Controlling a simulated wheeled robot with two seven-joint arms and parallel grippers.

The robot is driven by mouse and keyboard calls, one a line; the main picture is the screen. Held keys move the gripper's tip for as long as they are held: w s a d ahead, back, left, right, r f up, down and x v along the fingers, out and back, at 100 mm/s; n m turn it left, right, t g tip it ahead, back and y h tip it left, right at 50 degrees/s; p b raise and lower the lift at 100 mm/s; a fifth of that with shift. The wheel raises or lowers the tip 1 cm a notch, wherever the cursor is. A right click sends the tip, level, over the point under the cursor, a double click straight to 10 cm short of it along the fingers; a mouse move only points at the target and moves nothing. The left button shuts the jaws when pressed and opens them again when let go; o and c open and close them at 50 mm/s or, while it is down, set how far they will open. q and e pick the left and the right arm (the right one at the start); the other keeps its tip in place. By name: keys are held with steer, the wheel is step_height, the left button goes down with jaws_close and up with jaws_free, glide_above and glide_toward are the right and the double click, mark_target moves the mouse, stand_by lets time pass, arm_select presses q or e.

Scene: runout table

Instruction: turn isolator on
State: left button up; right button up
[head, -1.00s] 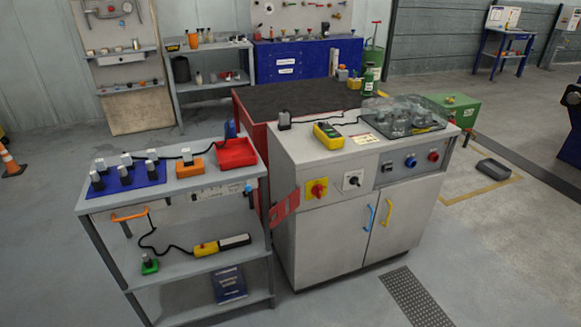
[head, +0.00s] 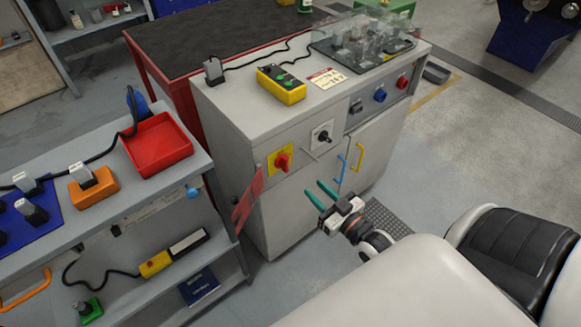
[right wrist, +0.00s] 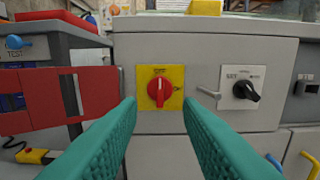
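The isolator (head: 282,161) is a red rotary knob on a yellow square plate on the cabinet's front face. In the right wrist view the isolator (right wrist: 160,89) sits straight ahead between the fingers, its red handle close to upright. My right gripper (head: 321,193) is open and empty, in front of the cabinet and to the right of the isolator in the head view. Its two green fingers (right wrist: 161,135) are apart and not touching the knob. The small label text on the plate is too blurred to read. My left gripper is not in view.
A black selector switch (head: 322,135) on a white plate is right of the isolator, with a small grey lever (right wrist: 208,91) between them. A red hanging panel (head: 247,197) is at left. Blue (head: 341,168) and yellow (head: 361,157) door handles are below right.

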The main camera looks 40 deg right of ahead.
mark_target(287, 163)
steer(key=w, duration=0.7)
steer(key=w+a, duration=0.1)
steer(key=w, duration=0.3)
steer(key=shift+w, duration=0.15)
jaws_close()
